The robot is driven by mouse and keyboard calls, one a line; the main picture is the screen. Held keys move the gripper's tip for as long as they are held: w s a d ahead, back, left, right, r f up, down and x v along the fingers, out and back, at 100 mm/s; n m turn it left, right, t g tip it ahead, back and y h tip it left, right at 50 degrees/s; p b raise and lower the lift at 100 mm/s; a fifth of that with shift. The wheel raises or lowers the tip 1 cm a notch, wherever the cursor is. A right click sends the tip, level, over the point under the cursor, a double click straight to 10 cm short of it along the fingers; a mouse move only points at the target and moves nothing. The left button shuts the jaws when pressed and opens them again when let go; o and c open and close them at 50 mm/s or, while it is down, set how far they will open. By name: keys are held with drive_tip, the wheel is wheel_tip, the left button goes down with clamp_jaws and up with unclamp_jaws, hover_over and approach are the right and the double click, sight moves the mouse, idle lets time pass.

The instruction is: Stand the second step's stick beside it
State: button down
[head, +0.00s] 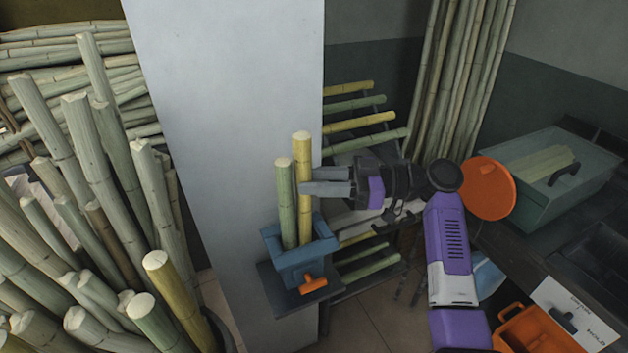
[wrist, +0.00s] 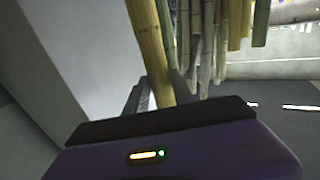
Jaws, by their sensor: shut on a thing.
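A yellow stick (head: 302,150) stands upright beside a green stick (head: 286,205) in the blue holder (head: 290,272), which has an orange handle on its front. My gripper (head: 304,181) reaches in from the right and is shut on the yellow stick at about mid-height. The lower ends of both sticks are hidden inside the holder, so I cannot tell whether the yellow one touches its bottom.
A pale pillar (head: 225,120) stands just behind the holder. A rack with yellow and green sticks (head: 360,122) is behind my gripper. Many thick canes (head: 85,150) crowd the left. A teal bin (head: 540,185) and an orange crate (head: 525,330) are on the right.

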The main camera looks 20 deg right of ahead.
idle(0.4)
drive_tip(key=c, duration=1)
unclamp_jaws()
drive_tip(key=o, duration=0.6)
drive_tip(key=shift+b+v, duration=1.15)
drive_tip(key=shift+v, duration=2.35)
